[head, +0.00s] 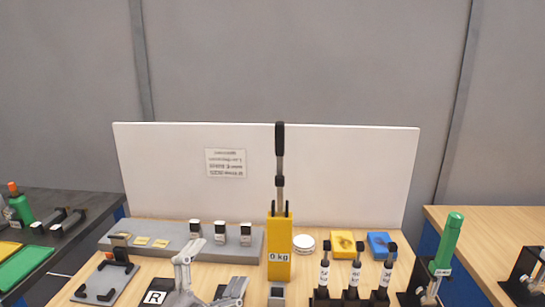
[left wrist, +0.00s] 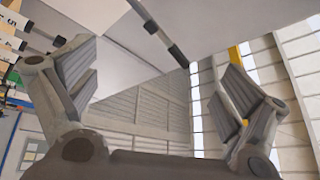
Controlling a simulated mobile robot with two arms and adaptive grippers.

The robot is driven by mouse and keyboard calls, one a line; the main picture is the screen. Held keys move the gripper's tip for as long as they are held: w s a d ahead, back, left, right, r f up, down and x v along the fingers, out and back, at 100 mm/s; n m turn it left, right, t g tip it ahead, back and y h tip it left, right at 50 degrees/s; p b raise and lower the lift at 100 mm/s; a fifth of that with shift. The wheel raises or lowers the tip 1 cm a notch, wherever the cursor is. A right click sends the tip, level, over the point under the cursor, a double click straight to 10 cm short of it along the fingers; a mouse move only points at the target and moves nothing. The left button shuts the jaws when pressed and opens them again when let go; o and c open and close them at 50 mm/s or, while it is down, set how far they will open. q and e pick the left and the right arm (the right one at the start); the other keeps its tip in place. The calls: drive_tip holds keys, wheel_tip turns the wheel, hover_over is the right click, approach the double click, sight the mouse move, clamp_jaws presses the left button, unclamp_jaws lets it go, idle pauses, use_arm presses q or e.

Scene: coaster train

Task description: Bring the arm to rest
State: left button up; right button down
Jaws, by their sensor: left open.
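My left gripper (head: 212,269) shows at the bottom of the head view, left of the yellow post. Its two pale grey fingers stand apart. In the left wrist view the gripper (left wrist: 160,62) is also open, with nothing between its fingers. My right gripper is in neither view.
A yellow post (head: 279,245) marked 0 kg with a tall black-topped lever stands right of my left gripper. Behind the gripper is a grey rack (head: 180,240) with white-labelled pieces. Several black-capped tools (head: 356,270) and a green cylinder (head: 447,243) stand right. A white board (head: 340,170) closes the back.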

use_arm(q)
drive_tip(key=s+a+f+n+g+y, duration=0.35)
drive_tip(key=a+f+n+y, duration=0.2)
drive_tip(key=f, duration=0.35)
drive_tip(key=s+a+f+n+g+y, duration=0.3)
drive_tip(key=s+a+f+n+y, duration=0.15)
drive_tip(key=f+n, duration=0.35)
drive_tip(key=s+f+g+h, duration=0.1)
drive_tip(key=s+f+g, duration=0.45)
drive_tip(key=s, duration=0.45)
drive_tip(key=s+f+g, duration=0.4)
drive_tip(key=s+f, duration=0.3)
drive_tip(key=s, duration=0.2)
wheel_tip(320, 180, down, 28)
drive_tip(key=s+g, duration=0.2)
drive_tip(key=s, duration=0.1)
drive_tip(key=s+a+f+g, duration=0.1)
drive_tip(key=s+a+f, duration=0.2)
drive_tip(key=s+f, duration=1.1)
drive_tip(key=shift+s+f, duration=0.25)
drive_tip(key=shift+s, duration=0.65)
